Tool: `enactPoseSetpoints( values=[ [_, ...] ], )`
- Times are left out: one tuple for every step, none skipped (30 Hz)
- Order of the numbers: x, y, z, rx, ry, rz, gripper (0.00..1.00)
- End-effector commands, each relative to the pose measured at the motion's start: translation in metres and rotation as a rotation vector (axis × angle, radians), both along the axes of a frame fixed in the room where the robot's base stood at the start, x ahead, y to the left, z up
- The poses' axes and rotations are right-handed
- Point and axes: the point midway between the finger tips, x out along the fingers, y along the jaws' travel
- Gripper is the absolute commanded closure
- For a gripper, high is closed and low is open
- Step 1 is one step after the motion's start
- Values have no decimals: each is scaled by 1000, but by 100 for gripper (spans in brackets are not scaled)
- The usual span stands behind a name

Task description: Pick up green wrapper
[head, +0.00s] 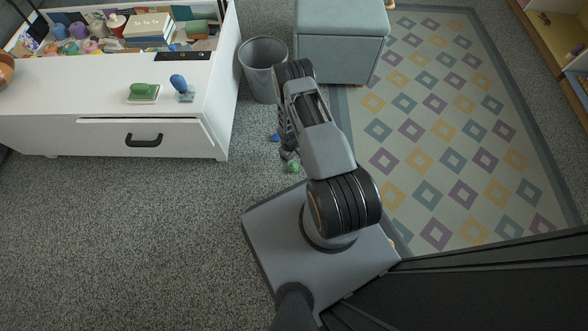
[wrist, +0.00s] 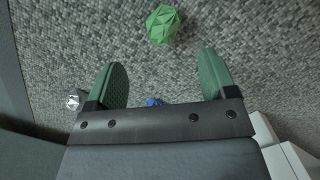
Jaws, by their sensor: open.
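The green wrapper (wrist: 164,25) is a crumpled, faceted green ball on the grey carpet. In the wrist view it lies at the top, a little right of centre, beyond my fingertips and apart from them. In the head view the green wrapper (head: 293,167) shows small on the floor just beyond my base. My gripper (wrist: 163,75) is open and empty, with a green pad on each finger. In the head view my gripper is mostly hidden by my own arm.
A small blue piece (wrist: 154,102) lies between my fingers near the palm. A silvery crumpled piece (wrist: 74,99) lies left of the left finger. A grey bin (head: 262,70), a white drawer unit (head: 60,100) and a teal ottoman (head: 340,45) stand beyond. Open carpet lies at left.

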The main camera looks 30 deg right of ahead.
Motion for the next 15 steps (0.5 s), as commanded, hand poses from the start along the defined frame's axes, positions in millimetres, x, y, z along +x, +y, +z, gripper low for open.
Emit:
enactPoseSetpoints(
  values=[
    [-1, 0, -11, 0, 1, -1, 22],
    [-2, 0, -14, 1, 1, -1, 22],
    [-2, 0, -18, 0, 1, -1, 22],
    [-2, -1, -20, 0, 0, -1, 22],
    [-2, -1, -22, 0, 0, -1, 22],
    [-3, -1, -24, 0, 0, -1, 22],
    [-3, -1, -25, 0, 0, -1, 22],
    [-3, -1, -26, 0, 0, -1, 22],
    [-3, -1, -27, 0, 0, -1, 22],
    [-3, -1, -27, 0, 0, -1, 22],
    [-3, -1, -28, 0, 1, -1, 22],
    [-4, -1, -30, 0, 1, -1, 22],
    [-4, 0, -32, 0, 1, 0, 22],
    [-4, 0, -35, 0, 1, 0, 22],
    [-5, 0, -39, 0, 1, 0, 22]
  ],
)
